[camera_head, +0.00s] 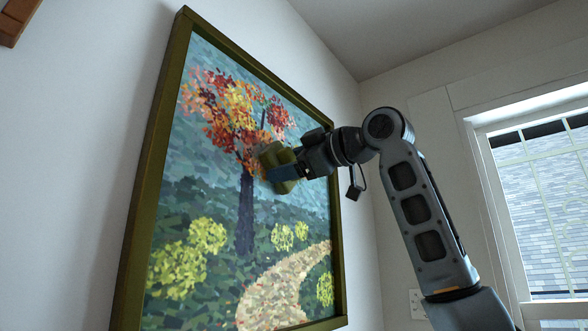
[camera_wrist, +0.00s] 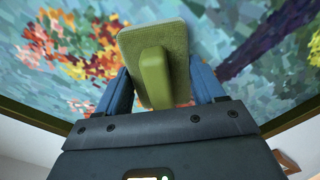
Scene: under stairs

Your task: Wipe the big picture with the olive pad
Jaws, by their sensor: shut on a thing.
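The big picture (camera_head: 215,185) hangs on the left wall in an olive-green frame and shows a tree with red and yellow leaves, bushes and a path. The olive pad (camera_head: 272,156) is at the picture's middle, by the tree trunk. My gripper (camera_head: 283,172) is shut on the pad. In the wrist view the pad (camera_wrist: 178,45) has a raised handle, and the blue fingers of my gripper (camera_wrist: 158,88) stand on both sides of it. The picture (camera_wrist: 255,40) fills the background there. I cannot tell whether the pad touches the picture's surface.
A window (camera_head: 540,190) is in the wall at the right. A wooden edge (camera_head: 18,18) shows at the upper left. A wall outlet (camera_head: 417,303) is low on the far wall. The space in front of the picture's lower part looks clear.

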